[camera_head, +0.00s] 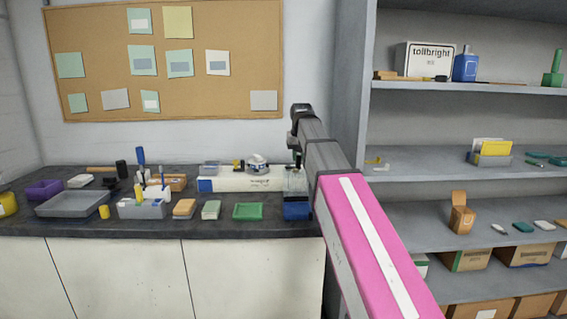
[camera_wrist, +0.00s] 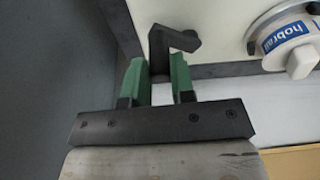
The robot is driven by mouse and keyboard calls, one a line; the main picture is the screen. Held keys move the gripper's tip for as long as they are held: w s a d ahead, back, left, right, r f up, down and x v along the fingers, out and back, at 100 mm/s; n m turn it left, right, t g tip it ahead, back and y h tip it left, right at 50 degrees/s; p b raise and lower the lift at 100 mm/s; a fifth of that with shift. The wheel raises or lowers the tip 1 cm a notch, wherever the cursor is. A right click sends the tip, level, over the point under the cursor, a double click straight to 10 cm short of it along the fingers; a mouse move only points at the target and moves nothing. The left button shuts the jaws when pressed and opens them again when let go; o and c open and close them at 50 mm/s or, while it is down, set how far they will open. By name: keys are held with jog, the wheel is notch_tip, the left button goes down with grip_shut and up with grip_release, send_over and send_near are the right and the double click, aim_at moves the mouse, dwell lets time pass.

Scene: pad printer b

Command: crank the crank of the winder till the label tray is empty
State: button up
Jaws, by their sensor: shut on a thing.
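In the wrist view my gripper (camera_wrist: 156,78) has its two green fingers around the lower end of a dark, angled crank (camera_wrist: 180,41). The crank stands against a pale machine body (camera_wrist: 222,20), likely the winder. A round white knob or reel end (camera_wrist: 290,38) with a blue "hobrall" label sits to the right of the crank. In the head view my arm reaches over the right end of the counter, and my gripper cannot be made out clearly there. I cannot tell which thing is the label tray or whether it holds labels.
A green tray (camera_head: 250,211), a grey tray (camera_head: 72,205) and a purple bin (camera_head: 45,190) are on the dark counter. A long white machine (camera_head: 240,179) stands at the back, a blue container (camera_head: 297,211) near the right end. Shelves (camera_head: 450,180) with boxes stand at right.

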jog(key=shift+w, duration=0.1)
jog(key=shift+w+d, duration=0.3)
jog(key=shift+w, duration=0.4)
jog(key=shift+w, duration=0.8)
jog(key=shift+w+a, duration=0.2)
jog(key=shift+w, duration=0.35)
